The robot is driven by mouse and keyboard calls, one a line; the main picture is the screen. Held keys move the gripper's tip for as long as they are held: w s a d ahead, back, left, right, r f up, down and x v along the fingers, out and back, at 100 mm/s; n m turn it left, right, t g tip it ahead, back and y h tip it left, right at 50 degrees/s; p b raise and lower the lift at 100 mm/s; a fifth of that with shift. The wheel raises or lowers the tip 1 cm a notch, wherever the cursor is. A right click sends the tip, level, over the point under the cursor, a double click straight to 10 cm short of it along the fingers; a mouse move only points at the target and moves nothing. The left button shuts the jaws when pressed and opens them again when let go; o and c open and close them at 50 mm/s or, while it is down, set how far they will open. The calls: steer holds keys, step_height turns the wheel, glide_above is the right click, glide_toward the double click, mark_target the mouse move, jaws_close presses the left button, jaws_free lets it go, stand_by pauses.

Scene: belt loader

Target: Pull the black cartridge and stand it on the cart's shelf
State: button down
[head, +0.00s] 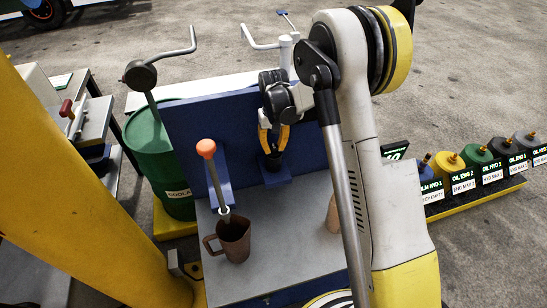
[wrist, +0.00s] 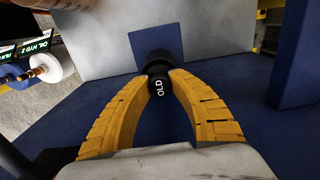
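The black cartridge (head: 272,158), marked "OLD", is upright against the blue panel (head: 220,125), over a small blue ledge (head: 277,178). I cannot tell whether it touches the ledge. My gripper (head: 273,138) comes down on it from above. In the wrist view the cartridge (wrist: 158,84) is between the two yellow fingers of my gripper (wrist: 160,82). The fingertips close in against its sides, and its far end shows past them. The cart (head: 235,278) has a grey top in front of the panel. No separate shelf is clearly visible.
A brown jug (head: 233,240) and an orange-knobbed lever (head: 207,150) are left of the cartridge. A tan object (head: 333,215) is partly hidden by my arm. A green drum (head: 160,150) stands left, behind a yellow post (head: 80,180). Labelled oil containers (head: 462,178) line the right.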

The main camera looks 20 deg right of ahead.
steer(key=shift+r+p, duration=0.4)
steer(key=shift+r, duration=0.3)
stand_by(0.8)
steer(key=shift+r+p, duration=2.35)
steer(key=shift+r, duration=1.55)
steer(key=shift+s+f, duration=0.1)
